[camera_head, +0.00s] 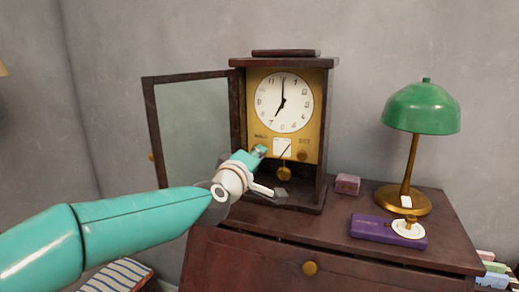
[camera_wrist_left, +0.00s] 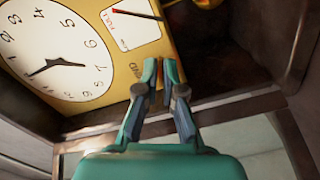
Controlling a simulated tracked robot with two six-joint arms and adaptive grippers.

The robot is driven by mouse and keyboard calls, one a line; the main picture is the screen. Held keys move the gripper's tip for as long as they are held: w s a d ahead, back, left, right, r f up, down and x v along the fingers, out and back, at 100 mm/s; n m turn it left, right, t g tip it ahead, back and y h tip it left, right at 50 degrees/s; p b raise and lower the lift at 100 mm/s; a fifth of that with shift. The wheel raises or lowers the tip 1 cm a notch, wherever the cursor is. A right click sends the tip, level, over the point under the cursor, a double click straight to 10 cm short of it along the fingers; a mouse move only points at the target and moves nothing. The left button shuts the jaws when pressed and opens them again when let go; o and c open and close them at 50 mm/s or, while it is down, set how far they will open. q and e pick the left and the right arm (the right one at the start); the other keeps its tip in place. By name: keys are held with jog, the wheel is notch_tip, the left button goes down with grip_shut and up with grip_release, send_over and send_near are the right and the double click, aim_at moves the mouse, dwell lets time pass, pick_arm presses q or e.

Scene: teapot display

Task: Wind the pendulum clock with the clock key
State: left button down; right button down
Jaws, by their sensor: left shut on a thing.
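The pendulum clock (camera_head: 318,64) stands on the cabinet with its glass door (camera_head: 192,130) swung open to the left. Its white dial (camera_head: 284,102) shows seven o'clock; in the left wrist view the dial (camera_wrist_left: 60,50) is turned sideways. My left gripper (camera_head: 260,151) is at the lower left of the gold face plate, by the WIND label. In the left wrist view the gripper's fingertips (camera_wrist_left: 160,78) are close together at the plate, shut on what seems to be the clock key, which the fingers hide. My right gripper is not in view.
A small reddish box (camera_head: 347,184) stands right of the clock. A green lamp (camera_head: 421,110), a purple case (camera_head: 368,229) and a white disc with a brass top (camera_head: 408,229) are farther right. The clock's case walls and open door flank my left gripper.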

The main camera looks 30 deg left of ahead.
pick_arm(q)
jog(key=shift+r+m, duration=0.45)
jog(key=shift+m, duration=0.15)
jog(key=c, duration=1.3)
grip_release()
jog(key=shift+f, duration=0.2)
jog(key=v, duration=1.2)
jog(key=shift+s+d, duration=0.15)
